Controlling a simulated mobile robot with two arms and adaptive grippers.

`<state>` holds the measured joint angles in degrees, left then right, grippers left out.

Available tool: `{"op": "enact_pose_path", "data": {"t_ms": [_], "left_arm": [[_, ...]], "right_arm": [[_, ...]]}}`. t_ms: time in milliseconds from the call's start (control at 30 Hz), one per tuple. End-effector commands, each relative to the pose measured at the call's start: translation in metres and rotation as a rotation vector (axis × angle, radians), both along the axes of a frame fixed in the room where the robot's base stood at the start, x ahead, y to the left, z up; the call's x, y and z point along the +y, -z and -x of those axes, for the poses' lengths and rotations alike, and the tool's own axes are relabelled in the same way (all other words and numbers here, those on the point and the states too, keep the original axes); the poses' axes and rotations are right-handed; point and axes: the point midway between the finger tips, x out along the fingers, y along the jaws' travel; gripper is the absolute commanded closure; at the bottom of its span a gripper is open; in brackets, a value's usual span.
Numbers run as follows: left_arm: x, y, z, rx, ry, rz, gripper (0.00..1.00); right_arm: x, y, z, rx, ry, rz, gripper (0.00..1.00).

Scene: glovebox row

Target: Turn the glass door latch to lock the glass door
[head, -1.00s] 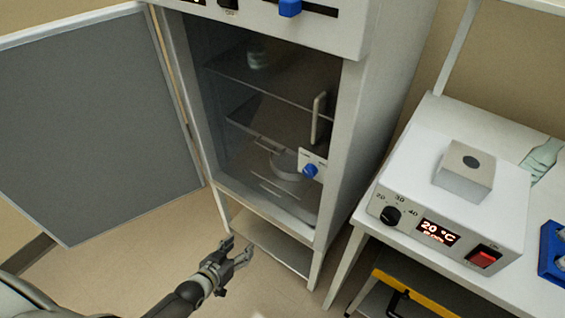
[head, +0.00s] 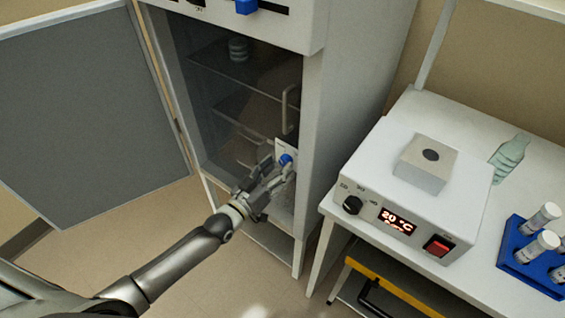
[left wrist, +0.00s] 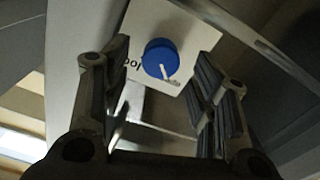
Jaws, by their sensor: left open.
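The glass door (head: 262,105) is closed across the front of the cabinet, with a vertical handle (head: 288,108) near its right edge. The blue latch knob (head: 286,159) sits on a white plate below the handle. It also shows in the left wrist view (left wrist: 159,58), with a pale pointer mark toward the lower right of that picture. My left gripper (head: 280,170) is open, its fingers on either side of the knob in the head view. In the left wrist view the knob lies between the fingertips (left wrist: 163,75), apart from both. My right gripper is not in view.
The solid outer door (head: 85,110) stands wide open at the left. To the right, a bench (head: 470,110) carries a heater box (head: 410,190) reading 20 °C and a blue tube rack (head: 512,255). A yellow-edged item (head: 385,280) is below the bench.

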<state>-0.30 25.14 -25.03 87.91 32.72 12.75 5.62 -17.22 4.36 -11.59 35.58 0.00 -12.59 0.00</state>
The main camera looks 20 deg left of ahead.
Motion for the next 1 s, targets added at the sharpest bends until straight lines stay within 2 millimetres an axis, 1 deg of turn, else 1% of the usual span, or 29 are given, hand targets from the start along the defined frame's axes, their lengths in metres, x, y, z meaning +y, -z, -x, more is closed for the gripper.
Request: {"op": "enact_pose_path", "data": {"t_ms": [33,200,333,567,667,933,1000], "left_arm": [[-0.002,-0.001,-0.008,-0.002,-0.001,0.001,0.46],[-0.008,0.000,-0.021,0.000,0.000,0.001,0.46],[-0.009,0.000,-0.026,0.000,-0.001,0.000,0.46],[-0.009,0.000,-0.026,0.001,-0.001,0.000,0.46],[-0.009,0.000,-0.026,0.000,-0.001,0.000,0.56],[-0.009,0.000,-0.026,0.000,-0.001,0.000,0.91],[-0.009,0.000,-0.026,0.000,-0.001,0.000,0.91]], "right_arm": [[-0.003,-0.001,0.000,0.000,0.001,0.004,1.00],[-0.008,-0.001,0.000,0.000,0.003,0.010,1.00],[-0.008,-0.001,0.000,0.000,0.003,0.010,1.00],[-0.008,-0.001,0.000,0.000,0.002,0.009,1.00],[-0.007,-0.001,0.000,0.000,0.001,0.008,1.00],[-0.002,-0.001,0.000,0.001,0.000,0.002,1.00],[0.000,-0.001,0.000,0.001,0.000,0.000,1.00]]}}
